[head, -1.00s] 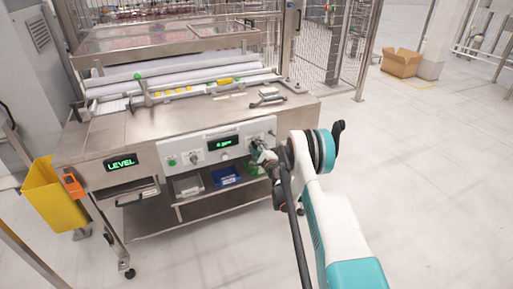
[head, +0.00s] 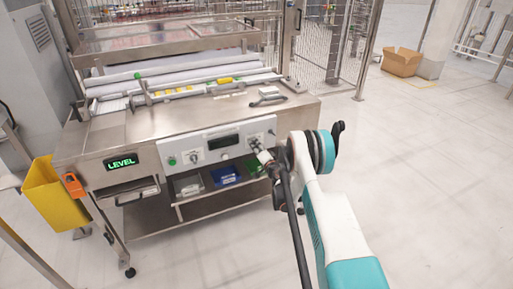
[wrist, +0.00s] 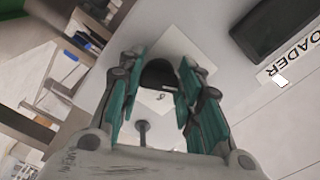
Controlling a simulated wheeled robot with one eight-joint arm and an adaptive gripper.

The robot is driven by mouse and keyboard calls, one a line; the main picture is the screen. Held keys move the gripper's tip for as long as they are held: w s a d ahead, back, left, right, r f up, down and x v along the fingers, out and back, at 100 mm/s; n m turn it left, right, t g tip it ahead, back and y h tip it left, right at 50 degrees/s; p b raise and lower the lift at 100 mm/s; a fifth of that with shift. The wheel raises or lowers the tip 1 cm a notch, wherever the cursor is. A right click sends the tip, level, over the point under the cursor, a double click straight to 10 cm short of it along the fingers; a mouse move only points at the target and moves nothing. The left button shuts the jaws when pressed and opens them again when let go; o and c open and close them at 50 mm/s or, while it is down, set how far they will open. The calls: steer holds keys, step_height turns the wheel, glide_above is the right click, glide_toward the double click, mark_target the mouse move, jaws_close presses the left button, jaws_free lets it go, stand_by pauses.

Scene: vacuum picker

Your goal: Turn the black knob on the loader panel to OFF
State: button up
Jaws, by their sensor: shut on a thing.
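The loader panel (head: 216,143) is a pale strip on the front of the steel machine. The black knob (wrist: 158,74) sits on a light square plate in the wrist view, between the green-padded fingers. My gripper (wrist: 163,68) is shut on the knob. In the head view my gripper (head: 264,156) is at the panel's right end and largely hides the knob. The knob's position marks are too small to read. The panel's display (head: 223,141) is dark; it also shows dark in the wrist view (wrist: 272,27), beside part of a LOADER label (wrist: 292,58).
A green button (head: 172,161) and another knob (head: 194,157) are on the panel's left part. Below are a blue bin (head: 225,176) and other bins on a shelf. A lit LEVEL display (head: 121,162) and yellow holder (head: 54,198) are left.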

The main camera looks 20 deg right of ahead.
steer(key=shift+f+n, duration=0.2)
steer(key=shift+n, duration=1.4)
steer(key=o, duration=1.1)
steer(key=shift+c, duration=0.2)
steer(key=s, duration=0.7)
steer(key=shift+s, duration=0.3)
